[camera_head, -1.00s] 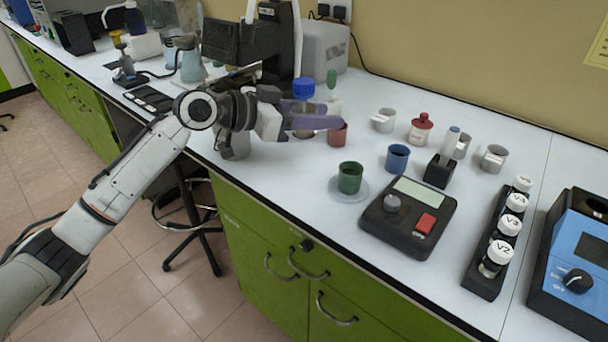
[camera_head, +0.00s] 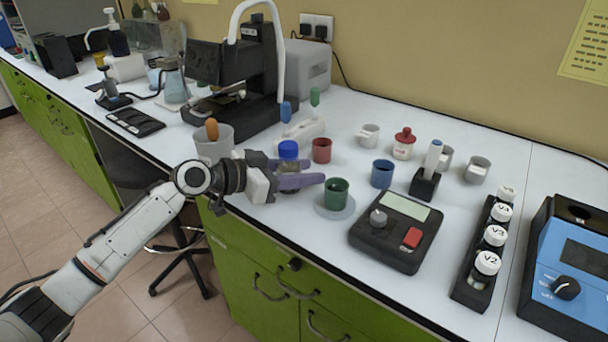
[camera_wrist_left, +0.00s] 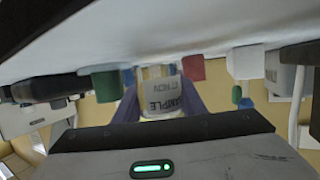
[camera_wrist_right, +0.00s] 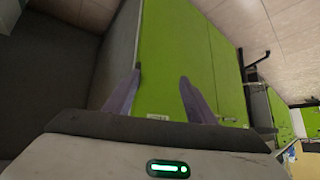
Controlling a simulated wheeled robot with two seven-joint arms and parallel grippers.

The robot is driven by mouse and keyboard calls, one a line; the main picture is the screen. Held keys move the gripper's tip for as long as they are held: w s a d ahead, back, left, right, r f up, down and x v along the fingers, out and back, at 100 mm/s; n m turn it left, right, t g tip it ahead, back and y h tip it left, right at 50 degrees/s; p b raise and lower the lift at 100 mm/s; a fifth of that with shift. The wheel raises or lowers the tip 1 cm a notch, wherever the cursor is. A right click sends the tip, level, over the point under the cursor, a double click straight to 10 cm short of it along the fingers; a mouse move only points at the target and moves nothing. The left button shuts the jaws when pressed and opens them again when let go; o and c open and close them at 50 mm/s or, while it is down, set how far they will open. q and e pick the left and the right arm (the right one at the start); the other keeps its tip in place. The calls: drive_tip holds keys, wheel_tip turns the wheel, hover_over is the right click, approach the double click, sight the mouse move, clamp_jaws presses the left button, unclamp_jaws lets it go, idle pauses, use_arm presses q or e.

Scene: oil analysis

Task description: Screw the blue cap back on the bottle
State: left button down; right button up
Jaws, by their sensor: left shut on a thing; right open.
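The bottle (camera_head: 288,164) is clear with a blue cap (camera_head: 288,149) on its top. It is upright in the head view; whether the cap is screwed tight I cannot tell. My left gripper (camera_head: 300,175) is shut on the bottle, its purple fingers on either side of the body. In the left wrist view the bottle's printed label (camera_wrist_left: 160,98) shows between the fingers; the cap is not visible there. Whether the bottle touches the bench is unclear. My right gripper (camera_wrist_right: 160,78) is open and empty, facing green cabinet doors; it is outside the head view.
A red cup (camera_head: 321,150) stands just right of the bottle, with a green cup (camera_head: 336,192) on a saucer and a scale (camera_head: 396,230) farther right. A grey beaker (camera_head: 213,142) stands left. A microscope-like device (camera_head: 262,75) is behind. The bench front edge is close.

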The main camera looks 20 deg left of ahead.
use_arm(q)
drive_tip(key=shift+f, duration=0.3)
drive_tip(key=shift+f, duration=0.15)
drive_tip(key=c, duration=1.1)
unclamp_jaws()
